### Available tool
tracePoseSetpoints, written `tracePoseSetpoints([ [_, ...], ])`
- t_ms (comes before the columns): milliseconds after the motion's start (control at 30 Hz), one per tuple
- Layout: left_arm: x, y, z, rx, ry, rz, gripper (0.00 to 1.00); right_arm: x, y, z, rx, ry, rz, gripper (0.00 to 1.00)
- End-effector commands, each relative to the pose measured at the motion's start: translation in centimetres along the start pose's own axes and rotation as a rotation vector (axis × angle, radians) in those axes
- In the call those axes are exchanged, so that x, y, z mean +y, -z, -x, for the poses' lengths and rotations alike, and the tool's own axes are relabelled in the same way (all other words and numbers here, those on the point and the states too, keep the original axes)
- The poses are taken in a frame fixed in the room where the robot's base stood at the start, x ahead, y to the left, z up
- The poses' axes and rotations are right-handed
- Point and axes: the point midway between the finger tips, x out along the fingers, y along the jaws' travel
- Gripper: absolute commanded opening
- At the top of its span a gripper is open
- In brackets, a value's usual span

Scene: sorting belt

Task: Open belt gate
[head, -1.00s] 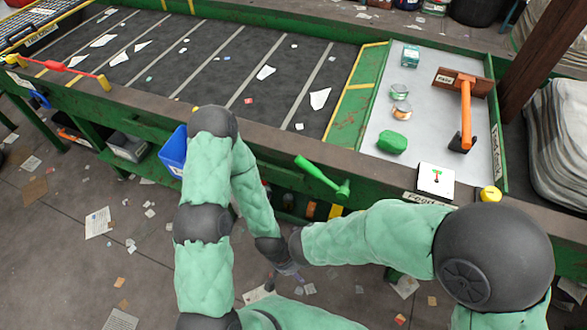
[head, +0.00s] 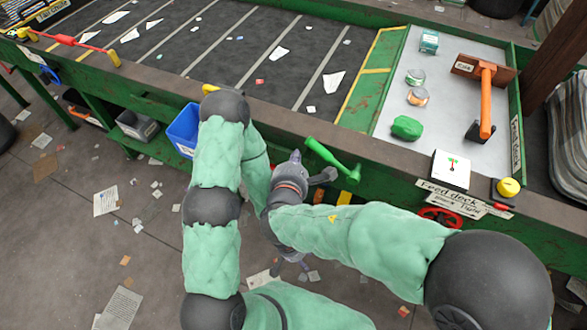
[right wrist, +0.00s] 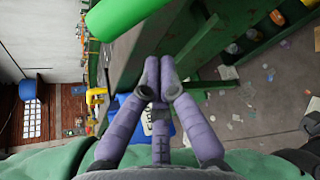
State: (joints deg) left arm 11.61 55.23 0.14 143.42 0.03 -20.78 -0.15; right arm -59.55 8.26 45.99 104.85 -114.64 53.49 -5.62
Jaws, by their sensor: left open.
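A green lever (head: 332,160) sticks out from the front side of the belt frame, tilted up to the left. My right gripper (head: 308,167) is just below and left of it, apart from it as far as I can see. In the right wrist view, the green handle (right wrist: 122,14) crosses the top left, and the fingers (right wrist: 160,72) hold nothing visible. Their tips look close together there but spread in the head view. My left gripper (head: 293,264) is lower, open, and partly hidden behind my right arm. I cannot tell which part is the gate.
The dark belt (head: 270,50) carries scattered scraps. The grey feed deck (head: 450,100) holds cans, a green lump (head: 407,127) and an orange-handled lever (head: 486,100). A blue bin (head: 184,130) hangs at the front. A yellow button (head: 508,187) and red wheel (head: 441,217) are at right.

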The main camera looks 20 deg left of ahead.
Motion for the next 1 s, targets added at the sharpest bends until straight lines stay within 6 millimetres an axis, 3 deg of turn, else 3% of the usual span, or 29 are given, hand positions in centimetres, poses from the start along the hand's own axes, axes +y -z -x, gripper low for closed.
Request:
tracePoseSetpoints([
  [167,-0.3,0.0,-0.9,0.0,0.0,0.0,0.44,-0.2,0.1,-2.8,-0.001,0.003,-0.001,0.0],
  [500,-0.4,0.0,-1.0,0.0,0.0,0.0,0.44,0.1,-2.8,-0.5,-0.002,-0.001,-0.003,0.0],
  [1000,-0.4,0.0,-1.0,0.0,0.0,0.0,0.44,0.1,-3.4,-0.1,-0.001,0.0,-0.001,0.0],
])
